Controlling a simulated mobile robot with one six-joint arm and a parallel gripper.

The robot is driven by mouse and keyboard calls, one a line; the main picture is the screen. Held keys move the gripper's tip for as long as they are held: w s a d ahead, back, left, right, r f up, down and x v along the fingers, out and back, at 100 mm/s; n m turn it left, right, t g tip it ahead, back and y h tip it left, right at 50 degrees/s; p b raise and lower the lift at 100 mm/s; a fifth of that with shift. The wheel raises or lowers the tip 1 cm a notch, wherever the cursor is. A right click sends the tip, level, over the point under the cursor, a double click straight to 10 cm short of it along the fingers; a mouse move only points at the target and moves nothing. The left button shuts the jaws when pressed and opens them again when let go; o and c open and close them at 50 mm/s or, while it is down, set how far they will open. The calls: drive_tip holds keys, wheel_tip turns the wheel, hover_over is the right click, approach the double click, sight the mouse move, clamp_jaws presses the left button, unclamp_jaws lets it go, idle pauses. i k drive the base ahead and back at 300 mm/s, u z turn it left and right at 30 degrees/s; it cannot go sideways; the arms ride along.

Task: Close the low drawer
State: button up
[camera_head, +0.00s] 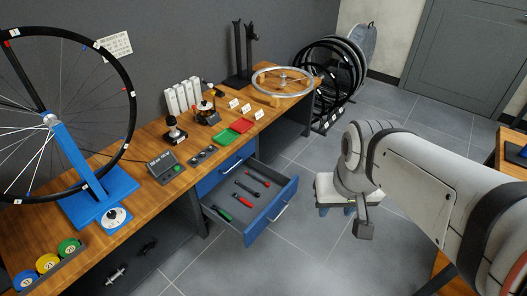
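The low drawer (270,217) has a blue front with a pale bar handle and is pulled well out from under the wooden bench. Its grey inside holds several hand tools with red, black and green handles. The upper blue drawer (239,160) above it is shut. My gripper (335,209) is to the right of the open drawer's front, apart from the handle. It is small in view and partly hidden by my wrist, but its two bluish fingers look spread, with nothing seen between them.
The bench (150,195) carries a wheel on a blue stand (85,185), a grey box (165,167), and red and green trays (228,137). Several wheels (330,75) stand behind the bench's far end. Another wooden table edge (510,155) is at right. Tiled floor before the drawer is clear.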

sight(247, 224)
drive_tip(key=u, duration=0.15)
drive_tip(key=i, duration=1)
drive_tip(key=u, duration=0.05)
